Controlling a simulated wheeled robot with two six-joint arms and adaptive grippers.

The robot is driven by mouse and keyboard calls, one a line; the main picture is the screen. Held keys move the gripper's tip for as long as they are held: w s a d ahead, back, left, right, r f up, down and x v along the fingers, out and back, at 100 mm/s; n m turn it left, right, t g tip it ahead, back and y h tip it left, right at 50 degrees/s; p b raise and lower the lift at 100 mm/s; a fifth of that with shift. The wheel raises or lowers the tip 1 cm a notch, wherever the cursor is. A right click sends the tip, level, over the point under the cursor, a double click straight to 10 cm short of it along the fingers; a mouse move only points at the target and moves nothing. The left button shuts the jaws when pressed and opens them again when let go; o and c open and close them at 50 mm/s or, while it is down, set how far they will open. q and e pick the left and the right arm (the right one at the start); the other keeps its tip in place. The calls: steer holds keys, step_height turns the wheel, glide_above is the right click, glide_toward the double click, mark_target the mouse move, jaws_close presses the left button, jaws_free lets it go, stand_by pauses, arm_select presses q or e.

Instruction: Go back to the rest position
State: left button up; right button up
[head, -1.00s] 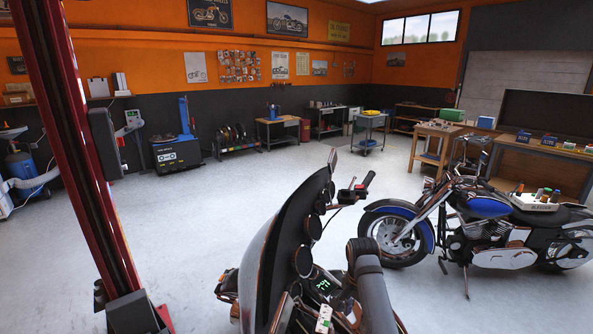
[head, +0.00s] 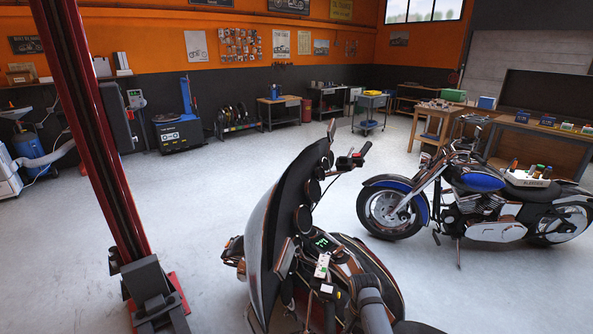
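Neither of my grippers can be made out in the head view, so their state does not show. A dark motorcycle with a tall fairing (head: 282,225) stands close in front of me, at the bottom middle. A small lit green display (head: 321,242) shows behind its fairing. Its lower part is cut off by the frame edge.
A red lift post (head: 100,150) with a dark base (head: 152,290) stands at the left. A blue motorcycle (head: 480,180) is at the right. Workbenches (head: 540,150), a grey cart (head: 370,112) and a blue-and-black machine (head: 180,130) stand farther back. The floor (head: 240,165) between is clear.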

steer(key=s+d+f+n+b, duration=0.2)
steer(key=s+f, duration=0.7)
steer(key=f, duration=0.5)
steer(key=s+d+f+n+b, duration=0.25)
steer(key=s+f, duration=0.55)
steer(key=f, duration=0.6)
arm_select(q)
step_height(320, 180, down, 9)
steer(key=s+b, duration=0.1)
steer(key=b, duration=0.3)
steer(key=shift+f, duration=0.2)
arm_select(e)
steer(key=s+d+f+n, duration=0.1)
steer(key=s+d+f, duration=0.1)
steer(key=s+f, duration=0.3)
steer(key=s+d+f+n, duration=0.1)
steer(key=s+f, duration=0.4)
steer(key=s, duration=0.9)
steer(key=s+d+f+n, duration=0.2)
steer(key=s+f, duration=0.3)
steer(key=s, duration=0.5)
steer(key=shift+d+t, duration=0.4)
steer(key=shift+f, duration=0.1)
